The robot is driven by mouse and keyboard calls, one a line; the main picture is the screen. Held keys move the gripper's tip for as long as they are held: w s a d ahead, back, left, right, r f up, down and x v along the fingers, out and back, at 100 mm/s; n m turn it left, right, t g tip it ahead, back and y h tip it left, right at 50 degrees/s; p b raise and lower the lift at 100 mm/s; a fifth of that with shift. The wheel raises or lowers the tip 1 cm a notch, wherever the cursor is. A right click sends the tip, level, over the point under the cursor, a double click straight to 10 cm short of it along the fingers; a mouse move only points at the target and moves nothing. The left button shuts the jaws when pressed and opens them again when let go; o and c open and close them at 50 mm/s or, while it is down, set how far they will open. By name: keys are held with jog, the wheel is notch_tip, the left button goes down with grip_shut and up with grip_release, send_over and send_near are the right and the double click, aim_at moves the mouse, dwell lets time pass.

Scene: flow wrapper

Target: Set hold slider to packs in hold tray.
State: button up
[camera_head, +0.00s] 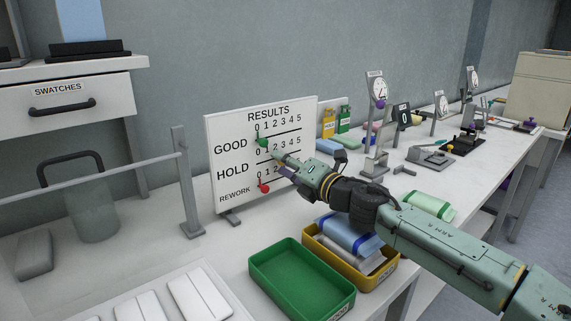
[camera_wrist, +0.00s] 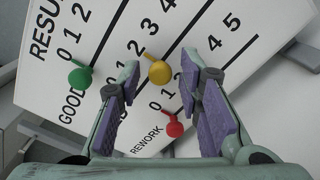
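The white results board (camera_head: 226,150) stands on the table with GOOD, HOLD and REWORK rows. The green GOOD knob (camera_wrist: 80,78) and red REWORK knob (camera_wrist: 174,128) also show, both by 0 in the head view. My gripper (camera_wrist: 165,90) is open, its fingers on either side of the yellow knob with gaps. The yellow hold tray (camera_head: 317,250) holds a blue pack (camera_head: 350,236) and a pale pack (camera_head: 360,258) partly under it; their count is unclear.
An empty green tray (camera_head: 275,293) stands left of the hold tray. A rail post (camera_head: 187,185) stands left of the board. My arm crosses above the hold tray.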

jog(key=shift+o, duration=0.3)
jog(key=v, duration=1.2)
jog(key=shift+s, duration=0.1)
